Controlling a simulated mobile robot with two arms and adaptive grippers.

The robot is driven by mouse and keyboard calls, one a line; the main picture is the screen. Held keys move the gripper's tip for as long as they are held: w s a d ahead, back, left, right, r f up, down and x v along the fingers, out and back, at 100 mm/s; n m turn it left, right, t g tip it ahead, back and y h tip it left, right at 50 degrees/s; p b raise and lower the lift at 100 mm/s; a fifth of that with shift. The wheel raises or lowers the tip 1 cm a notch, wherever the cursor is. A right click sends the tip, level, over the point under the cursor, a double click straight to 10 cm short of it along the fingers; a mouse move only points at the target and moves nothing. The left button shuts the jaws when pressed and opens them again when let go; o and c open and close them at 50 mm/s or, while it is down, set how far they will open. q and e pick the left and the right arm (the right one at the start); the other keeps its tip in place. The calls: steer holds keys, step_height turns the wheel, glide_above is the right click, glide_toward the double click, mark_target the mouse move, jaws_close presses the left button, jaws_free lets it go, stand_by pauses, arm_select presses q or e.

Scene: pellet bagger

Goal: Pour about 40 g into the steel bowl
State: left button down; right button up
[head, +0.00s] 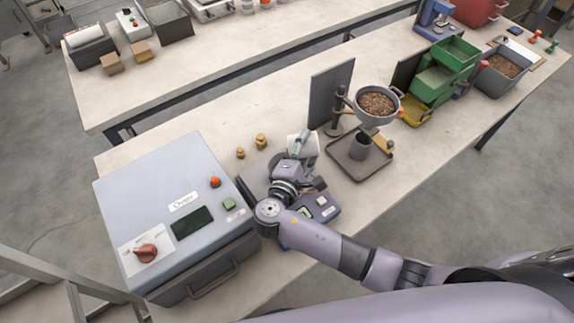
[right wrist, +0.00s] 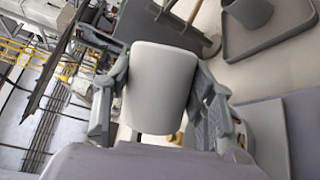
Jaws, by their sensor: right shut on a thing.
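My right gripper (head: 301,156) is shut on a pale grey, smooth container (right wrist: 160,88), held between both fingers in the right wrist view. Its contents are hidden. The gripper is above the bench, between the oven and the funnel stand, near a scale-like device (head: 322,207) with a small display. I cannot make out the steel bowl; my arm covers part of this area. My left gripper is not in view.
The oven (head: 152,187) stands left of my gripper. Two small brass weights (head: 261,141) sit behind it. A dark upright panel (head: 331,93) stands behind the funnel. Green bins (head: 435,82) and a grey bin of pellets (head: 484,79) stand at the right.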

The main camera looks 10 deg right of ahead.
steer(key=shift+a+r+n+h+p, duration=0.15)
steer(key=shift+r+n+p, duration=0.15)
steer(key=shift+r+p, duration=0.3)
steer(key=shift+a+r+n+h+p, duration=0.15)
steer(key=shift+r+n+p, duration=0.2)
steer(key=shift+r, duration=0.3)
stand_by(0.9)
steer(key=shift+w+r+t, duration=0.1)
steer(key=shift+r+t, duration=0.2)
steer(key=shift+r, duration=0.1)
